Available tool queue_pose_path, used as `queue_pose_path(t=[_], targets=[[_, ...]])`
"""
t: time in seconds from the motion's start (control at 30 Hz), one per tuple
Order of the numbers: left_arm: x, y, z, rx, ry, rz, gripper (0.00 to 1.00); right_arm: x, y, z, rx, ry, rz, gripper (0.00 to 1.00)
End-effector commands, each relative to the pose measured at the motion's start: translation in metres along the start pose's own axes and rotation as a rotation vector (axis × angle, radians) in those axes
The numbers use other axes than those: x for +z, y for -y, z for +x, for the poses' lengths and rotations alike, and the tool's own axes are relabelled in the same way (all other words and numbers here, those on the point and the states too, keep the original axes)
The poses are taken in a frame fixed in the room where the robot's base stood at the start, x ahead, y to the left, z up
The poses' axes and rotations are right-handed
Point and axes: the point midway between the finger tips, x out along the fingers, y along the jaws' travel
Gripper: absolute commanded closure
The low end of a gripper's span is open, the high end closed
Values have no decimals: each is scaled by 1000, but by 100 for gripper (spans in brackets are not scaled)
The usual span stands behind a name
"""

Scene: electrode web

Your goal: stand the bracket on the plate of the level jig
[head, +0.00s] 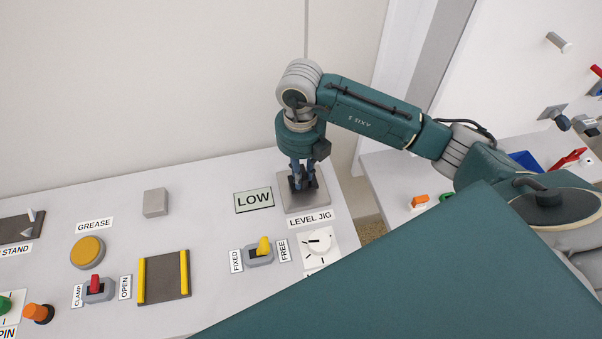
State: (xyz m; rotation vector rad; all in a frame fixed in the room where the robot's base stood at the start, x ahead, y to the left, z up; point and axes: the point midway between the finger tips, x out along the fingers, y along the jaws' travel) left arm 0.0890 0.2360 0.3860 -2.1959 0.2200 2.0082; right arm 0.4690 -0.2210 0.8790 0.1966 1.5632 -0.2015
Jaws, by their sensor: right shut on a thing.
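The level jig's plate (317,200) is a grey square at the back right of the light grey panel, above the "LEVEL JIG" label. My right gripper (301,187) points down over this plate, with its fingertips low at the plate. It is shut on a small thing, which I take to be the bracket. The fingers hide most of it, so I cannot tell its tilt or whether it touches the plate. A display beside the plate reads "LOW" (254,200). My left gripper is not in view.
A white dial (317,242) and a yellow-handled FIXED/FREE switch (261,251) sit in front of the jig. A grey block (155,202), a yellow grease button (87,252), a red clamp switch (97,288) and a yellow-edged dark pad (164,278) lie left.

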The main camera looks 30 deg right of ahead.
Motion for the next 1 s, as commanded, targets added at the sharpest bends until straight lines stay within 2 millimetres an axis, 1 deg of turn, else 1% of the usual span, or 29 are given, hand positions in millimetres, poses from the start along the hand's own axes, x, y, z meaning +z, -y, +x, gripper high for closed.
queue_pose_path(t=[0.1,0.37,0.47,0.5,0.6,0.87,0.93,1.0], targets=[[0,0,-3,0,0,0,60,0,0,10,0,0,0,100],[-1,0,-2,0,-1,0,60,1,0,12,1,2,0,100],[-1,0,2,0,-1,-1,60,1,0,15,1,2,0,100],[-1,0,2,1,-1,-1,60,0,0,16,0,2,0,79],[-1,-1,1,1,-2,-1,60,0,0,15,0,2,0,62],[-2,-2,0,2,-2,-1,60,0,0,14,0,2,0,62],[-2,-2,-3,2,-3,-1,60,0,0,10,0,2,0,62],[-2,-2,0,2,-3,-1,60,1,0,6,1,4,0,62]])
